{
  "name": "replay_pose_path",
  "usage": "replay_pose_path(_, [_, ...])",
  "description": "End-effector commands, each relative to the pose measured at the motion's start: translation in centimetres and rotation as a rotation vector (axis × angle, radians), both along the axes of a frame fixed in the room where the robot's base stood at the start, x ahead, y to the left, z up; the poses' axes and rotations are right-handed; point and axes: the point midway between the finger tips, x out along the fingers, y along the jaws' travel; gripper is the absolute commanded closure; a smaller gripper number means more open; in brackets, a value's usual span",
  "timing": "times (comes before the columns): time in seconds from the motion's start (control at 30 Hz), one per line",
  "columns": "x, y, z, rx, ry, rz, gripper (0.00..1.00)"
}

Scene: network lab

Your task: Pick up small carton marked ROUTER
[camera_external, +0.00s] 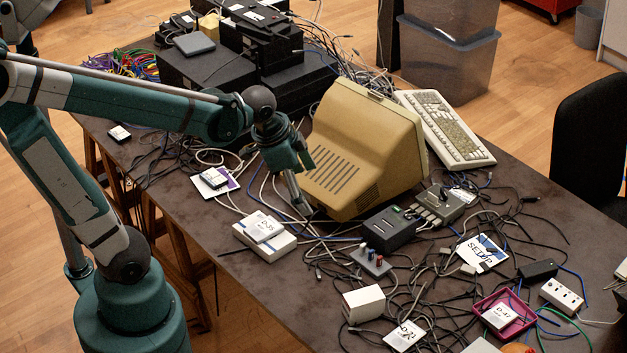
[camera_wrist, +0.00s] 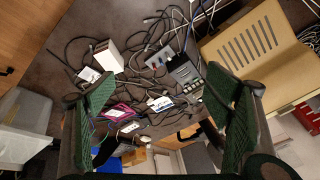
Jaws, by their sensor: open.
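No marking reading ROUTER is legible in either view. A small plain white carton (camera_external: 364,304) stands among cables near the table's front edge; a white box (camera_wrist: 109,57) at the upper left of the wrist view looks like the same one. My gripper (camera_external: 304,206) hangs beside the beige monitor's left side, above the table, to the left of and farther back than this carton. In the wrist view my gripper (camera_wrist: 160,76) is open, its two green fingers wide apart with nothing held between them.
The beige monitor (camera_external: 362,150) stands close to my gripper's right. A white flat device (camera_external: 264,236) with a card on it lies in front. A dark box (camera_external: 388,232), a small knobbed device (camera_external: 371,262), a magenta tray (camera_external: 503,314) and many loose cables crowd the table's right part.

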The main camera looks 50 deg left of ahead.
Motion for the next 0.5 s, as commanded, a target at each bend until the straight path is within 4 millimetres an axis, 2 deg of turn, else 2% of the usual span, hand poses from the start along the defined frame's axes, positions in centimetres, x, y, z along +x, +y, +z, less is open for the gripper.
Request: replay_pose_path(0.5, [3.1, -5.9, -5.9, 0.122, 0.104, -0.38, 0.22])
